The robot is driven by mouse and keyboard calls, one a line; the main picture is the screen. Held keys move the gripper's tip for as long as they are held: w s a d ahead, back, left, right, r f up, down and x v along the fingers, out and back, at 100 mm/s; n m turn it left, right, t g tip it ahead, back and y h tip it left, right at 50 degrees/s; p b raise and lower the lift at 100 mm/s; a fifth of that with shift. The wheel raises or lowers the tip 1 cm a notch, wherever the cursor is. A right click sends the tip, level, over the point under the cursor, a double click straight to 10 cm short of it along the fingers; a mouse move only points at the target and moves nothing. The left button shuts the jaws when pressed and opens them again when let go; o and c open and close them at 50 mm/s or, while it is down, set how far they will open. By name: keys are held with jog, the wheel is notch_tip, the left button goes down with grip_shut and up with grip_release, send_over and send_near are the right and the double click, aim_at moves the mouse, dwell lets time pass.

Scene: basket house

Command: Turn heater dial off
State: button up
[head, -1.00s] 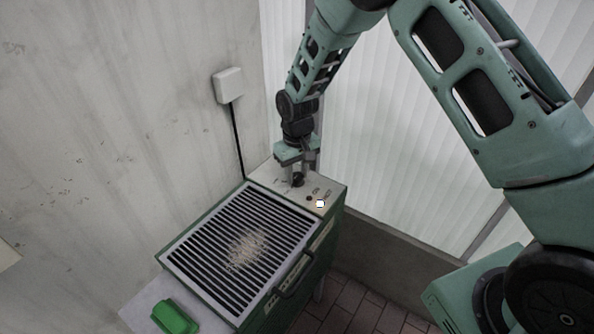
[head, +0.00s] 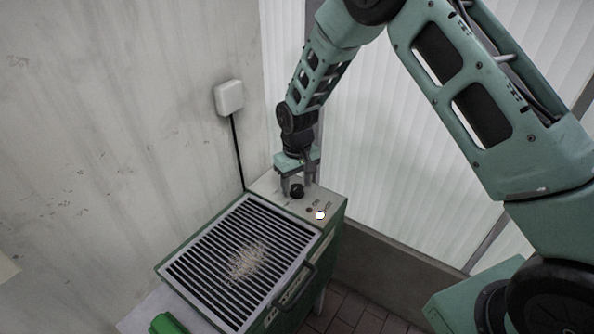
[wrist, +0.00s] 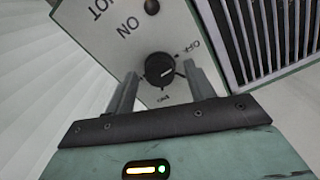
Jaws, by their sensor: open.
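The heater dial (head: 297,191) is a round black knob on the pale control panel (head: 270,187) at the back of the green heater. My gripper (head: 297,192) points down over the panel. In the wrist view its two fingers (wrist: 163,90) are apart, one on each side of the dial, with visible gaps. Whether a finger touches the dial cannot be told.
A slatted grille (head: 208,269) with pale grains (head: 246,262) lies in front. A wall box (head: 229,97) with a black cable is behind left. A ribbed pale wall stands right.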

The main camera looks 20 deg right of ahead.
aim_at(297, 187)
notch_tip(297, 187, up, 17)
jog(key=shift+r, duration=0.15)
dwell(0.5)
